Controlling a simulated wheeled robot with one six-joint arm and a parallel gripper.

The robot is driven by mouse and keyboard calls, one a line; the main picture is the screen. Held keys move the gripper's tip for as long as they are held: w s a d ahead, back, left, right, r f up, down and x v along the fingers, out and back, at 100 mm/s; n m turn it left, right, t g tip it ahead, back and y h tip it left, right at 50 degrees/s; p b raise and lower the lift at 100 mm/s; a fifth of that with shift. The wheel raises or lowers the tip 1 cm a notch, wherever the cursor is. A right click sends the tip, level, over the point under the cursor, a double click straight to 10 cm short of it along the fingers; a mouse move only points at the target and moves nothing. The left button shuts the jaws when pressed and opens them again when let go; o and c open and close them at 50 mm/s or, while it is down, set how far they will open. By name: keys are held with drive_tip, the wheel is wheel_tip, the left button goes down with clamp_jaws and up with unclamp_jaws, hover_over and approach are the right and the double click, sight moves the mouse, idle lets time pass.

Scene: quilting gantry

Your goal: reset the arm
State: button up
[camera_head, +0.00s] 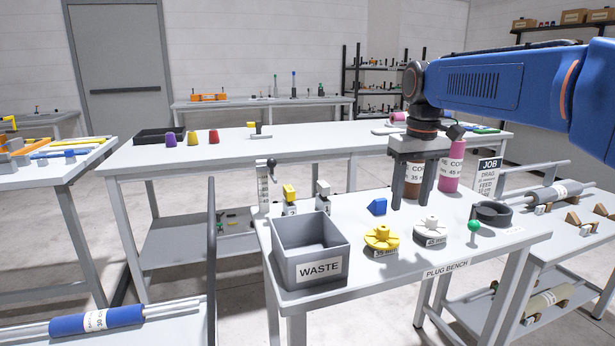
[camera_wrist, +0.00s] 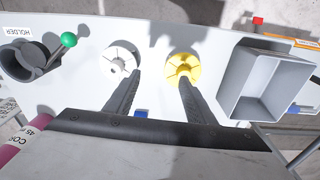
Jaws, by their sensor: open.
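My gripper (camera_head: 412,200) is held over the plug bench (camera_head: 350,262), at the back part of its top, with its two dark fingers pointing down. The fingers stand apart with nothing between them. In the wrist view my gripper (camera_wrist: 152,84) shows both fingers reaching toward a white plug (camera_wrist: 121,62) and a yellow plug (camera_wrist: 184,69) on the bench. In the head view the yellow plug (camera_head: 382,238) and the white plug (camera_head: 430,230) sit in front of the gripper, apart from it. A small blue block (camera_head: 378,206) lies just left of the fingers.
A grey WASTE bin (camera_head: 318,270) stands at the bench's left front. A black holder (camera_head: 492,213) and green-topped lever (camera_head: 474,226) are on the right. A pink core (camera_head: 451,168) and a brown-and-white core stand close by the fingers. A long table (camera_head: 320,136) lies behind.

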drive_tip(key=s+d+f+m+t, duration=0.1)
drive_tip(key=s+d+f+t, duration=0.1)
drive_tip(key=s+f, duration=0.7)
drive_tip(key=s+d+f+m+t, duration=0.2)
drive_tip(key=s+f, duration=0.8)
drive_tip(key=s, duration=0.8)
drive_tip(key=shift+d+f, duration=0.15)
drive_tip(key=shift+d, duration=0.4)
